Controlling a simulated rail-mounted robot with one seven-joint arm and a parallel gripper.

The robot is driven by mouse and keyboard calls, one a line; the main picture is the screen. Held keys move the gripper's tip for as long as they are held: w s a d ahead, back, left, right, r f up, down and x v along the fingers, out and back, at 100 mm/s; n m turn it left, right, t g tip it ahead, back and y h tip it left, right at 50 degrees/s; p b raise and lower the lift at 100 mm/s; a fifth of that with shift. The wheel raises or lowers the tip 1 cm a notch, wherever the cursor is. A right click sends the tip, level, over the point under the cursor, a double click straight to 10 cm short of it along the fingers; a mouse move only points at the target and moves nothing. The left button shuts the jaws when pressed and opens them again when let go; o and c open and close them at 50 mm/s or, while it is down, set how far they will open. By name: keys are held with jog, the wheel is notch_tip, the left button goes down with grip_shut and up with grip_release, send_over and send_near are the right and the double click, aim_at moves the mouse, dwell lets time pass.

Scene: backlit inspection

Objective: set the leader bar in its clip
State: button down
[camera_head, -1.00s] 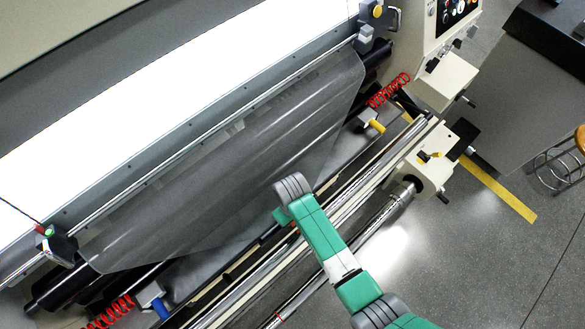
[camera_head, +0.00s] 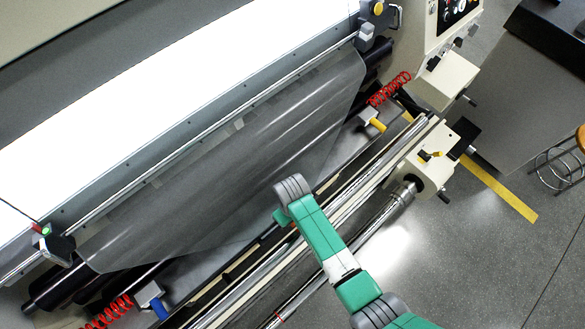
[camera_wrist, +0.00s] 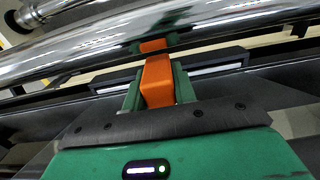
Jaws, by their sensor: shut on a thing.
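In the wrist view my gripper (camera_wrist: 157,84) is shut on an orange block (camera_wrist: 158,78), with a green finger on each side of it. The block seems to be the grip of a long dark bar (camera_wrist: 235,58) with pale strips, which runs crosswise behind the fingers and looks like the leader bar. I cannot make out its clip or whether the bar touches it. In the head view the green arm reaches over the rails, and my gripper and the held block are mostly hidden beneath it.
A polished roller (camera_wrist: 100,42) lies just beyond the block and mirrors it. In the head view a grey film (camera_head: 225,160) hangs from the lit panel (camera_head: 170,90). A yellow-handled fitting (camera_head: 375,122), a blue-handled one (camera_head: 155,300) and red coils (camera_head: 390,90) flank it.

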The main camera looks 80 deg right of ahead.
jog(key=shift+f, duration=0.1)
jog(key=c, duration=1.1)
grip_release()
jog(key=shift+o, duration=0.2)
notch_tip(320, 180, up, 8)
jog(key=shift+f, duration=0.1)
